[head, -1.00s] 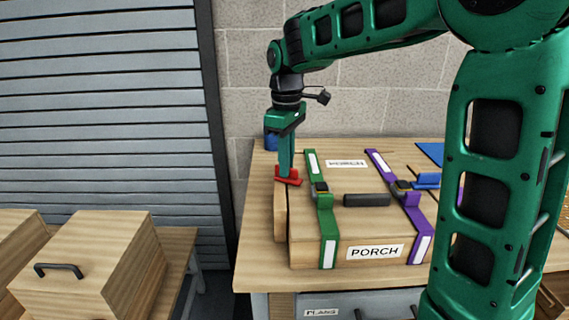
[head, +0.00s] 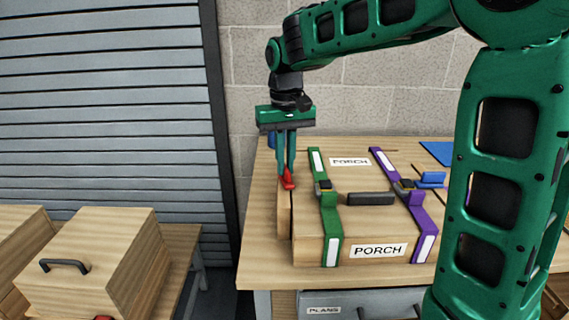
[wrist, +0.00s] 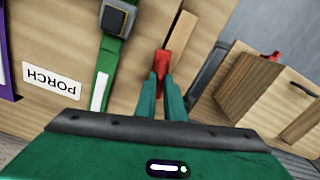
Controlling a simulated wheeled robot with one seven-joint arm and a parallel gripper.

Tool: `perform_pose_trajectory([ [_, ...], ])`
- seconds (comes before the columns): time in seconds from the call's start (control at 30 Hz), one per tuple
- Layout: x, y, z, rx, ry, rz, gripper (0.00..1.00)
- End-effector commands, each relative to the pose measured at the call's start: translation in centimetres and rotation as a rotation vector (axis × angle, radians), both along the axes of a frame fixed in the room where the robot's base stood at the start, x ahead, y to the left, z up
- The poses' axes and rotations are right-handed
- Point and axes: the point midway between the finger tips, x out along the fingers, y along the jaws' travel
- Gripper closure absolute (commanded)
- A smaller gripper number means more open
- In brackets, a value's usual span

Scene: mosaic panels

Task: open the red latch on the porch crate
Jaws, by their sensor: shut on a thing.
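The porch crate (head: 305,248) is a wooden box with PORCH labels, lying on the workbench. Its red latch (head: 288,181) is at the crate's left end; it also shows in the wrist view (wrist: 164,62). My gripper (head: 286,176) points down over that end and is shut on the red latch. In the wrist view, the two green fingertips (wrist: 160,80) are on either side of the latch. A blue latch (head: 431,179) is on the crate's right side. The fingers hide part of the red latch.
A green strap (head: 331,222) and a purple strap (head: 400,180) cross the crate, with a dark handle (head: 370,198) between them. Another wooden crate (head: 85,250) stands at the lower left. A block wall (head: 370,100) rises behind the bench.

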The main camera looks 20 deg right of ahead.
Motion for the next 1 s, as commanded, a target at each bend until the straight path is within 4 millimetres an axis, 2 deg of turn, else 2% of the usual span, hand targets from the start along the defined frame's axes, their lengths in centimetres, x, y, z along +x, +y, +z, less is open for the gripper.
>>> perform_pose_trajectory([
  [0.27,0.34,0.07,0.25,0.001,-0.011,-0.082,1.0],
  [0.73,0.33,0.12,0.24,0.001,-0.011,-0.093,1.0],
  [0.77,0.34,0.13,0.24,0.002,-0.011,-0.093,0.86],
  [0.8,0.32,0.13,0.23,0.001,-0.01,-0.093,0.76],
  [0.83,0.3,0.15,0.21,0.001,-0.009,-0.093,0.72],
  [1.0,0.16,0.16,0.12,0.001,-0.005,-0.091,0.72],
])
